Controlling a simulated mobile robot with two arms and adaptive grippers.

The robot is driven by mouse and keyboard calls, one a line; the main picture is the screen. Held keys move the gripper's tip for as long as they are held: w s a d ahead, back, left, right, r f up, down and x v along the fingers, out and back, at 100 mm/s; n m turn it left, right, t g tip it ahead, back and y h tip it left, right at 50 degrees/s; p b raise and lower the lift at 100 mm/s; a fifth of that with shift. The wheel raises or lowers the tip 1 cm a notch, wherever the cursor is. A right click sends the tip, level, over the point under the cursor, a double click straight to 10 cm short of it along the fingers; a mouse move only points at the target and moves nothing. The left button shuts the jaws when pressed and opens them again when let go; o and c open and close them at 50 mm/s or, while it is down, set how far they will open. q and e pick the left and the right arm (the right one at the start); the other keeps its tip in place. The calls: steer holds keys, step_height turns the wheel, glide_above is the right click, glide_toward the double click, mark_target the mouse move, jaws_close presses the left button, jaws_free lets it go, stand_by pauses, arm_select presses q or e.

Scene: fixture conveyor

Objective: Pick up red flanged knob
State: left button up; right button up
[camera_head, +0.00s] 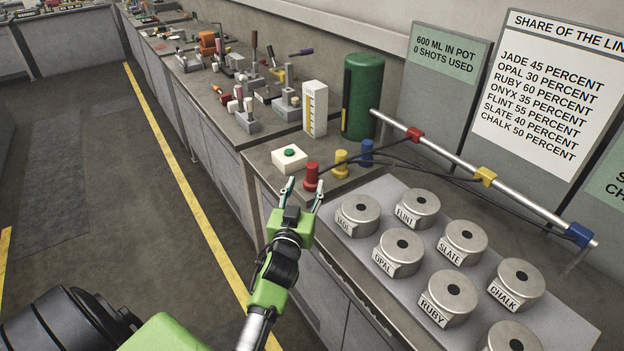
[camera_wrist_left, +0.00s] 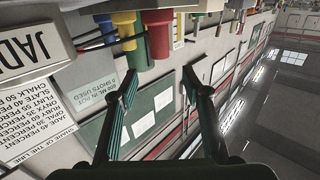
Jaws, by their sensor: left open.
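The red flanged knob (camera_head: 311,177) stands upright on the counter at the left of a row of three, beside a yellow knob (camera_head: 341,164) and a blue knob (camera_head: 366,153). In the left wrist view the red knob (camera_wrist_left: 158,34) shows near the top, ahead of the fingers and between their lines. My left gripper (camera_head: 305,188) is open, with its fingertips at the near side of the red knob. The left wrist view (camera_wrist_left: 160,82) shows nothing between the fingers. Whether a fingertip touches the knob I cannot tell. My right gripper is not in view.
A grey plate (camera_head: 400,285) with several labelled round fixtures lies to the right. A green cylinder (camera_head: 362,97) and a pipe (camera_head: 470,169) stand behind. The floor at left is clear.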

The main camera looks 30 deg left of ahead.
mark_target(311, 169)
arm_select(q)
steer(key=p+x, duration=0.1)
steer(key=x, duration=0.9)
steer(key=shift+w+a+f, duration=0.1)
jaws_close()
